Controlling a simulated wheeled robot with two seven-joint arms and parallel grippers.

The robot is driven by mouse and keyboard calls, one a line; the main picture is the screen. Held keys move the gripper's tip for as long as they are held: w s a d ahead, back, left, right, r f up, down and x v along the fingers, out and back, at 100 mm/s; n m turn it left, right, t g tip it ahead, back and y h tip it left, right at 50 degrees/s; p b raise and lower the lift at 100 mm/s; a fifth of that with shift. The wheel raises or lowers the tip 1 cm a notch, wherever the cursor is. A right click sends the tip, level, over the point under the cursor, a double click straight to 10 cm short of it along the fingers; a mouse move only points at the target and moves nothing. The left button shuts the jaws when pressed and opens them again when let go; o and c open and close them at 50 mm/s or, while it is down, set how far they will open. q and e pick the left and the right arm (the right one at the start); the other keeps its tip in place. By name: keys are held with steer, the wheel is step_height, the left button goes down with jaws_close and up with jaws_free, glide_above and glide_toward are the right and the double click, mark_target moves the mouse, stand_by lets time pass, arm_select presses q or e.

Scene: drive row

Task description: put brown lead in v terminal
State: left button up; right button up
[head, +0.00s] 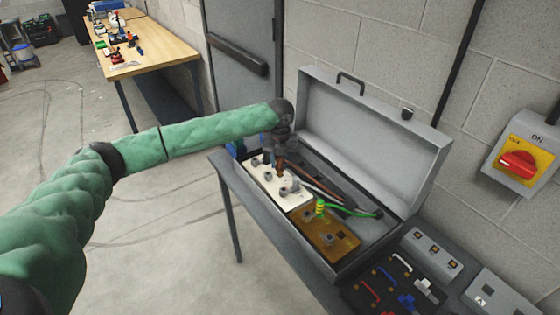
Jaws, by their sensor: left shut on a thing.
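My left gripper (281,152) reaches into the open grey box (428,186), above the white terminal block (294,201). It is shut on the brown lead (281,167), whose end points down close to the block. I cannot tell whether this end touches a terminal. The rest of the lead runs right to the cable entry. Several grey terminals stand on the block; their letters are too small to read, so I cannot tell which is V. My right gripper is not in view.
A green-and-yellow lead (345,209) lies right of the block, with its end by the brass-coloured plate (329,237). The box's raised lid (370,130) stands behind. A red rotary switch (518,163) is on the wall. A tray of small parts (376,299) lies in front right.

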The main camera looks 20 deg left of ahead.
mark_target(280, 168)
arm_select(q)
steer(key=shift+f, duration=1.05)
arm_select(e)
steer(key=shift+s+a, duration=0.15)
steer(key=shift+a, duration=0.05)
arm_select(q)
steer(key=shift+f, duration=0.55)
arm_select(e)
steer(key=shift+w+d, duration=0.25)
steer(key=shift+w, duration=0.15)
arm_select(q)
steer(key=o, duration=1)
steer(key=shift+o, duration=0.4)
steer(key=shift+r, duration=0.2)
steer(key=shift+r+b, duration=0.7)
steer(key=shift+r, duration=0.25)
step_height(280, 168, up, 4)
steer(key=shift+r+b, duration=0.2)
steer(key=shift+b, duration=0.55)
steer(key=shift+r, duration=0.55)
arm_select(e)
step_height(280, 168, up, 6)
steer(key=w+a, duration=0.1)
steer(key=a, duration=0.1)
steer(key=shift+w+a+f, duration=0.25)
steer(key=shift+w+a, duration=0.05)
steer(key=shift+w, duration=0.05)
